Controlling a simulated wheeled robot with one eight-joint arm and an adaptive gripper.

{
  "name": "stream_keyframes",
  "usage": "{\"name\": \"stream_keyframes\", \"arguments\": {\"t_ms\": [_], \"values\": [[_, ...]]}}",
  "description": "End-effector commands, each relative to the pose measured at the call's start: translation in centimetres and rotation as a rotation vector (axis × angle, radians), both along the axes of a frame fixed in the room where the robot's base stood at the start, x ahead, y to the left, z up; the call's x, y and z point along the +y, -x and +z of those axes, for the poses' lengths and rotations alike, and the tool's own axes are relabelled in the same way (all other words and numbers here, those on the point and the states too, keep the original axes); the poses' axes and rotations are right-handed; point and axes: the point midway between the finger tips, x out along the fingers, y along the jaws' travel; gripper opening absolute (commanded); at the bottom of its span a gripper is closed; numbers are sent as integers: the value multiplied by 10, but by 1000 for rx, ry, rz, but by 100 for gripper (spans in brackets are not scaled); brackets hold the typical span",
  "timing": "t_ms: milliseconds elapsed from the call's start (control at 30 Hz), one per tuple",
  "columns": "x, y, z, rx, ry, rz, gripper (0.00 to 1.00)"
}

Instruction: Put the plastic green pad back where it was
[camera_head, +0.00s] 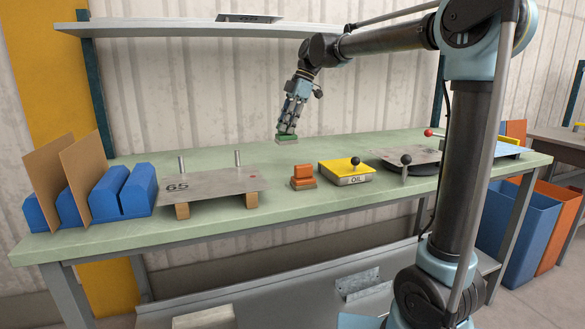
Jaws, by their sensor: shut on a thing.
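My gripper points down and is shut on the pad. The pad looks close to the bench top at its back edge; I cannot tell whether it touches. An orange pad (303,172) of stacked blocks stands on the bench nearer the front, just right of the middle.
A metal plate (205,185) with two pins rests on wooden blocks at left. Blue blocks (138,190) with brown boards stand at far left. A yellow "OIL" box (345,171) and another knobbed plate (412,156) lie right. A shelf (190,29) hangs above. The back middle is clear.

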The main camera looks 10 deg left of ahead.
Motion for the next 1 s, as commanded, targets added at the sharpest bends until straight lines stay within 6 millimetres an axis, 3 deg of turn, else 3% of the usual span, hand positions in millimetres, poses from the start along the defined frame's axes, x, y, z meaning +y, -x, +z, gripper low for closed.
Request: {"name": "stream_keyframes", "arguments": {"t_ms": [400, 1000], "values": [[-5, -4, -52, 0, 0, -9, 0], [-8, -5, -101, 0, 0, -12, 0]]}}
